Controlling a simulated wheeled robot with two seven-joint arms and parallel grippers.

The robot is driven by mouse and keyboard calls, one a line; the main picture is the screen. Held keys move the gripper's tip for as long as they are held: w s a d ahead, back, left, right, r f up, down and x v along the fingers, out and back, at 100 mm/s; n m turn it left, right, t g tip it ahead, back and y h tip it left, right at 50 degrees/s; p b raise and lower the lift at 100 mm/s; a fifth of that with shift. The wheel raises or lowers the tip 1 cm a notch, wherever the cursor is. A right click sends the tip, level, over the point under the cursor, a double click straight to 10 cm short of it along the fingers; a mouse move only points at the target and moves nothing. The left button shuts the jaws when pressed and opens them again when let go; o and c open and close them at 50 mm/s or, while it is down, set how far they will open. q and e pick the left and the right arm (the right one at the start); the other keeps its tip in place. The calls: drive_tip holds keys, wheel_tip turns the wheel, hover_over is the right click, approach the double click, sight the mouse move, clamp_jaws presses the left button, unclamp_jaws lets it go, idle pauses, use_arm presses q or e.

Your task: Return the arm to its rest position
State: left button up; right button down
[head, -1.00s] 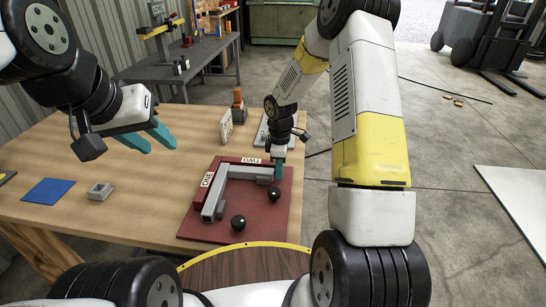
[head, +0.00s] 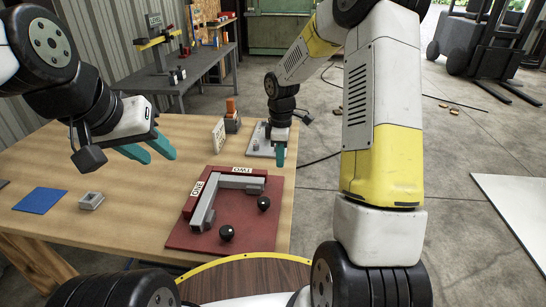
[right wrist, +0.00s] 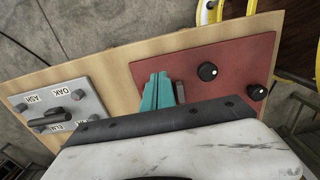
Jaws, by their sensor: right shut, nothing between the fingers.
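My right gripper (head: 280,155) is shut and empty. In the head view it hangs near the table's right edge, beyond the far right corner of a red board (head: 178,238). In the right wrist view its teal fingers (right wrist: 158,92) are together and overlap the red board (right wrist: 235,62). My left gripper (head: 148,149) is held at the left over the table, its two teal fingers apart with nothing between them.
The board carries grey bars (head: 206,202), labels ONE and TWO, and black knobs (head: 264,203). A labelled grey plate (right wrist: 50,95), an orange-topped block (head: 232,120) and an upright pale panel (head: 218,135) are behind. A blue mat (head: 40,200) and grey block (head: 91,201) lie left.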

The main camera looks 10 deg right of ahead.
drive_tip(key=s+d+r+m+t, duration=0.1)
drive_tip(key=s+r+m+t, duration=0.3)
drive_tip(key=s+r+m, duration=0.95)
drive_tip(key=s+r+t+y, duration=0.2)
drive_tip(key=s+r, duration=0.7)
drive_tip(key=s, duration=0.2)
drive_tip(key=shift+s+m, duration=0.2)
drive_tip(key=shift+m, duration=0.15)
